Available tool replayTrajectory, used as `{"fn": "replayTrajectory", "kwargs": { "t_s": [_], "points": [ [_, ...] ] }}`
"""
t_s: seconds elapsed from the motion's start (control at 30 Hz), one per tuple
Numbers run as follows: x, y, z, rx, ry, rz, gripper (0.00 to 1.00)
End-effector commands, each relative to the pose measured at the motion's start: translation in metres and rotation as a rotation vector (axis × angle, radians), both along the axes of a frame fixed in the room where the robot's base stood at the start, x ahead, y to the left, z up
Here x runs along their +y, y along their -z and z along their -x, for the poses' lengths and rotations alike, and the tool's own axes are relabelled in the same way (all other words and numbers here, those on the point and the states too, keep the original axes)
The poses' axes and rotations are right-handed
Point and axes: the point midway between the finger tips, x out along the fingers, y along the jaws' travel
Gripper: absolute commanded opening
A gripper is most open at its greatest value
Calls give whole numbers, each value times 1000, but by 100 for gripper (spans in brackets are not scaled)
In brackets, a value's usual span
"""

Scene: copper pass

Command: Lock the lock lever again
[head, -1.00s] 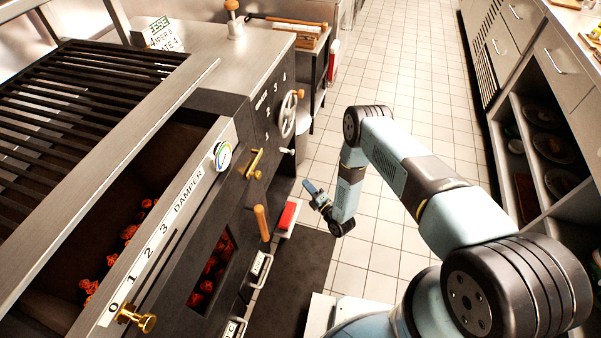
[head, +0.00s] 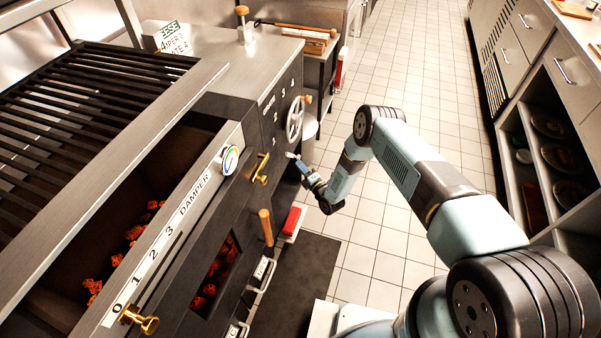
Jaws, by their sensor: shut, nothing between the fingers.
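A small lever with a pale tip (head: 291,155), which looks like the lock lever, sticks out of the dark grill front just below the handwheel (head: 295,118). My gripper (head: 303,168) is shut and empty, right by this lever on its lower right side. I cannot tell whether the fingertips touch it. The gripper and wrist hide part of the front panel behind them. A brass handle (head: 261,168) sits on the panel to the left of the lever.
The damper plate with its brass knob (head: 139,319) and a gauge (head: 229,159) are nearer on the grill front. A wooden handle (head: 266,227) and a red block (head: 292,220) are below the gripper. Tiled floor (head: 385,200) is open to the right, before the shelves.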

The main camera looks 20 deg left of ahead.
Motion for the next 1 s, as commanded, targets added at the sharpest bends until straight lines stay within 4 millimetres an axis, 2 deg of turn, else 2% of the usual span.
{"fn": "replayTrajectory", "kwargs": {
  "t_s": [0.27, 0.3, 1.0],
  "points": [
    [0, 0, -1, 0, 0, 0, 0],
    [5, 0, -1, -1, -1, -1, 0],
    [0, -5, -13, -1, -2, 1, 0]
  ]
}}
